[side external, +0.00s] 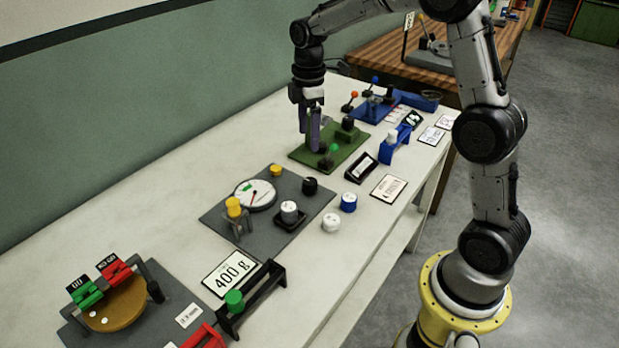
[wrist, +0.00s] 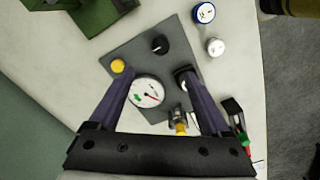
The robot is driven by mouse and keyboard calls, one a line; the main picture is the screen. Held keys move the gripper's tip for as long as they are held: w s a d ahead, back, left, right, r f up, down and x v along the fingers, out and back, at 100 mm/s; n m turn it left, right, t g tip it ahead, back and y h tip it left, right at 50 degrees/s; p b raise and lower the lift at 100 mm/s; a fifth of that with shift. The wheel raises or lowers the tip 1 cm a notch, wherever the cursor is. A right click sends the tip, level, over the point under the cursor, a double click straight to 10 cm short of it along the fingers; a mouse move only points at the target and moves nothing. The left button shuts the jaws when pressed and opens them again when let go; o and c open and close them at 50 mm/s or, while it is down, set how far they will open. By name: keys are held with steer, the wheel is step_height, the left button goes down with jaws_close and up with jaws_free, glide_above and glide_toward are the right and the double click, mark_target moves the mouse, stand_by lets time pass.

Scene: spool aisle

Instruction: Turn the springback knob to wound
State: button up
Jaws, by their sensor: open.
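A black round knob (side external: 310,185) stands on a grey plate (side external: 222,219). It also shows in the wrist view (wrist: 159,44), with a pale mark on its top. No lettering is readable beside it, so I cannot tell whether it is the springback knob. A white dial (side external: 256,195) with a red needle and green patch sits on the same plate, also in the wrist view (wrist: 148,93). My gripper (wrist: 155,76) is open and empty, pointing down high above the plate. In the side view my gripper (side external: 310,148) overlaps a green board (side external: 300,155).
The grey plate also holds a yellow button (side external: 277,170), a yellow-topped stand (side external: 234,208) and a white-topped cylinder (side external: 289,211). A blue cylinder (side external: 348,203) and a white one (side external: 331,223) stand beside it. The green board bears further black knobs (side external: 348,124) and a green-tipped lever.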

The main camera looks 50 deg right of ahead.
mark_target(309, 181)
step_height(309, 181, down, 14)
steer(key=shift+s+d+f, duration=0.1)
stand_by(0.5)
steer(key=shift+c, duration=0.4)
jaws_close()
